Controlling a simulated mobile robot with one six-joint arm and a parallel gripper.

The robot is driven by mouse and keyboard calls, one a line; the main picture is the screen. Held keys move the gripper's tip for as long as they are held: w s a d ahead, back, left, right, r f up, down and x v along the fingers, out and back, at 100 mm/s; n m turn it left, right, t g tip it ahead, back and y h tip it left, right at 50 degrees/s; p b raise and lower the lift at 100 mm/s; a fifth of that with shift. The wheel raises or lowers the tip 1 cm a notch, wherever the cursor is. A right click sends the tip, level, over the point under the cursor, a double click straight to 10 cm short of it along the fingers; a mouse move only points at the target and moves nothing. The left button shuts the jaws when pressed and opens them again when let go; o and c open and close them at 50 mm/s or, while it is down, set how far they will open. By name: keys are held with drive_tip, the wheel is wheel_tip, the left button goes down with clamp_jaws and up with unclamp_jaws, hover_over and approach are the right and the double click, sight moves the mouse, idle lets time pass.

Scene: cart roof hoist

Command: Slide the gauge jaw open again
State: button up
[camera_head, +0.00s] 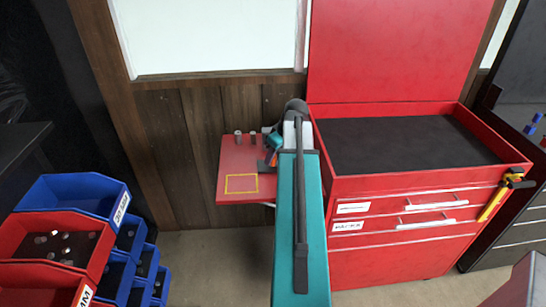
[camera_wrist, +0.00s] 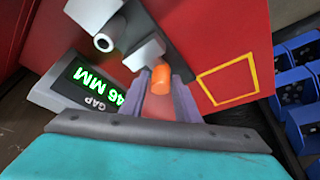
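The gauge (camera_wrist: 60,104) lies on the red shelf in the wrist view, a grey body with a green display that reads GAP 46 MM, turned nearly upside down. Its pale jaw blocks (camera_wrist: 146,53) stand at the upper middle. An orange handle (camera_wrist: 161,79) sits beside the nearer block, between the fingertips of my gripper (camera_wrist: 161,82). The two purple-grey fingers flank it closely with no clear gap, and seem shut on it. In the head view my teal arm hides much of the gauge; a small orange and teal part of my gripper (camera_head: 272,148) shows over the shelf.
A red cabinet (camera_head: 400,186) with a black top stands close on the right. Blue and red bins (camera_head: 70,195) stand at the left.

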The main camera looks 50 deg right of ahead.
drive_tip(key=shift+r, duration=0.1)
drive_tip(key=b+v, duration=0.2)
drive_tip(key=v, duration=1.1)
drive_tip(key=shift+r+b, duration=0.25)
drive_tip(key=shift+b, duration=0.1)
drive_tip(key=shift+s, duration=0.1)
idle(0.5)
